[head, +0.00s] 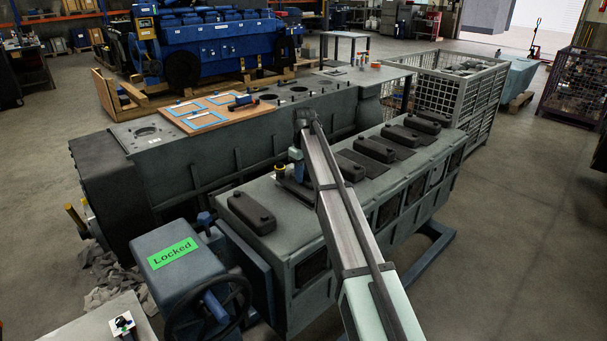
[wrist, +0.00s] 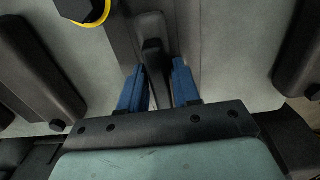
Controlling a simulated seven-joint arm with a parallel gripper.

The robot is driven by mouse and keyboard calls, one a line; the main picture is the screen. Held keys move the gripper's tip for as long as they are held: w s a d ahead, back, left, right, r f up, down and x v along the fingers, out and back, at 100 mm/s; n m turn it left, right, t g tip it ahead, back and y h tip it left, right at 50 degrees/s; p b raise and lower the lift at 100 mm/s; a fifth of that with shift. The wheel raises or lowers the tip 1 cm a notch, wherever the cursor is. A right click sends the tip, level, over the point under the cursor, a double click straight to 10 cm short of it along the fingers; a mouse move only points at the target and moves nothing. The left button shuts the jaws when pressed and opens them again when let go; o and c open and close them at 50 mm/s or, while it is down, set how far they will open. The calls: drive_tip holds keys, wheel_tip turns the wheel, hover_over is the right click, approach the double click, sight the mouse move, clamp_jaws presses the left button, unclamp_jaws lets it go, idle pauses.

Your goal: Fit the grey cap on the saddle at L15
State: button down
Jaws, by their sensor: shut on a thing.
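My gripper (wrist: 157,66) has two blue fingers, which are shut on a dark grey part, seemingly the grey cap (wrist: 153,50). The part points away from the wrist, above or against the grey top of the engine casing; I cannot tell whether it touches. In the head view my gripper (head: 294,186) is low over that casing (head: 300,232), mostly hidden behind my arm. No L15 marking is legible, and the saddle cannot be made out.
Long dark covers (head: 251,212) stand on the casing, one either side of my gripper in the wrist view (wrist: 36,62). A yellow-ringed dark part (wrist: 88,12) is close by at upper left. A blue box labelled "Locked" (head: 172,262) and a handwheel stand at the near end.

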drive_tip(key=shift+f, duration=0.9)
idle(1.0)
drive_tip(key=c, duration=0.7)
unclamp_jaws()
drive_tip(key=shift+c, duration=0.2)
wheel_tip(320, 180, up, 14)
